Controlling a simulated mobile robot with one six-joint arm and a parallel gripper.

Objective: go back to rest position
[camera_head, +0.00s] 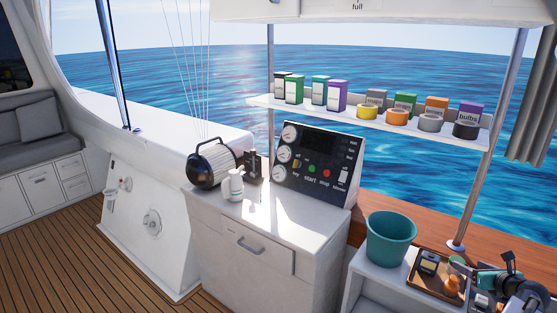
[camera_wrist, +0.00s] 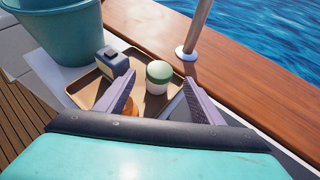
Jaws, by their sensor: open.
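My gripper (camera_wrist: 160,88) is open, with its two purple-grey fingers spread apart in the wrist view. Nothing is held between them. A white jar with a green lid (camera_wrist: 159,77) stands on the brown tray (camera_wrist: 84,92), beyond the gap between the fingers.
A teal bucket (camera_head: 390,238) stands left of the tray, and a dark blue boxy item (camera_head: 429,262) lies on the tray. A metal pole (camera_head: 482,180) rises behind. A shelf (camera_head: 380,117) holds boxes and tape rolls. The control panel (camera_head: 316,165) stands on the white cabinet (camera_head: 285,225).

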